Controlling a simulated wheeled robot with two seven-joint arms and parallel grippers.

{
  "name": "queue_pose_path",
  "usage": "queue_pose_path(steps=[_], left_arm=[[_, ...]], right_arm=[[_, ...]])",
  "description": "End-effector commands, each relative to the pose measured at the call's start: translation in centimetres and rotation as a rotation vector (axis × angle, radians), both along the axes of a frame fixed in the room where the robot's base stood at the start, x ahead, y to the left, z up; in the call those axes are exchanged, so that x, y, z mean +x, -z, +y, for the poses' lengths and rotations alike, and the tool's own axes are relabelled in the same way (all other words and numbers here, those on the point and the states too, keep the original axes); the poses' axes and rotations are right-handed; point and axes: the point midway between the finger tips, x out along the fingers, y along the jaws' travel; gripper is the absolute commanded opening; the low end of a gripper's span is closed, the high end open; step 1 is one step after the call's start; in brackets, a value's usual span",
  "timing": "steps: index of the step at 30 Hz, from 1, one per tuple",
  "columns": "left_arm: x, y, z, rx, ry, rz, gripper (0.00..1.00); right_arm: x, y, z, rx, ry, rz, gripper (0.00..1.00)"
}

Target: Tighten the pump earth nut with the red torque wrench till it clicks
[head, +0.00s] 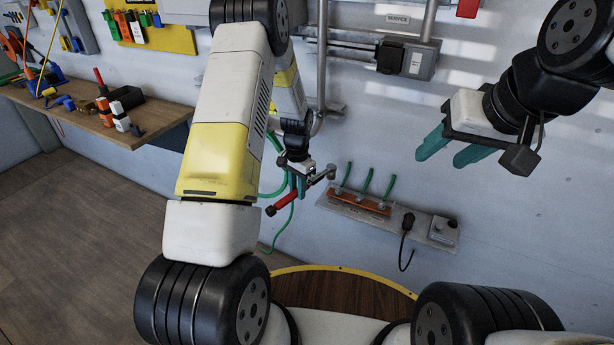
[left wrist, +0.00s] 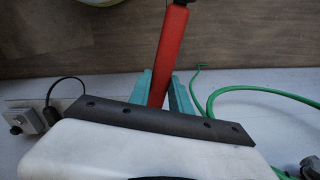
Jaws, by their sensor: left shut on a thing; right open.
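My left gripper (head: 297,184) is shut on the red torque wrench (head: 288,201). The wrench is tilted, its handle end at the lower left and its metal head at the upper right, beside the earth bar. In the left wrist view the red handle (left wrist: 168,55) stands up between the teal fingers. A copper-coloured earth bar (head: 357,201) with several green cables sits on a grey wall plate, right of the wrench. I cannot tell which nut is the pump earth nut, nor whether the wrench head touches one. My right gripper (head: 452,152) is open and empty at the upper right.
A grey box (head: 443,230) and a black plug with a cable (head: 408,222) sit on the right of the wall plate. A loose green cable (head: 281,229) hangs below the wrench. A wooden shelf (head: 88,118) with tools is at the left. Pipes run up the wall.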

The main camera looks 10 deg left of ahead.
Motion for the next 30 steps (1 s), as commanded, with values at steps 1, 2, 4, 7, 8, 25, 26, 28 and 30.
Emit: queue_pose_path(steps=[1,2,4,7,8,25,26,28,30], left_arm=[[-0.8,-1.5,0.0,0.0,-0.066,-0.005,0.0],[-1.4,-2.1,0.0,0.0,-0.107,-0.004,0.0],[-2.5,-3.4,0.0,0.0,-0.195,-0.004,0.0],[-4.0,-4.9,-0.1,-0.001,-0.305,-0.003,0.0],[-4.4,-5.3,-0.2,-0.002,-0.335,-0.003,0.0],[-4.1,-2.7,-8.1,-0.002,-0.709,0.007,0.0],[-3.9,-2.2,-8.9,-0.002,-0.72,0.007,0.0],[-3.4,-0.8,-10.7,0.0,-0.745,0.008,0.0],[-2.9,0.6,-12.6,0.0,-0.772,0.009,0.0]], right_arm=[[0.0,0.0,0.0,0.0,0.0,0.0,0.5],[0.0,0.0,0.0,0.0,0.0,0.0,0.5],[0.0,0.0,0.0,0.0,0.0,0.0,0.5],[0.0,0.0,0.0,0.0,0.0,0.0,0.5],[0.0,0.0,0.0,0.0,0.0,0.0,0.5],[0.0,0.0,0.0,0.0,0.0,0.0,0.5],[0.0,0.0,0.0,0.0,0.0,0.0,0.5],[0.0,0.0,0.0,0.0,0.0,0.0,0.5],[0.0,0.0,0.0,0.0,0.0,0.0,0.5]])
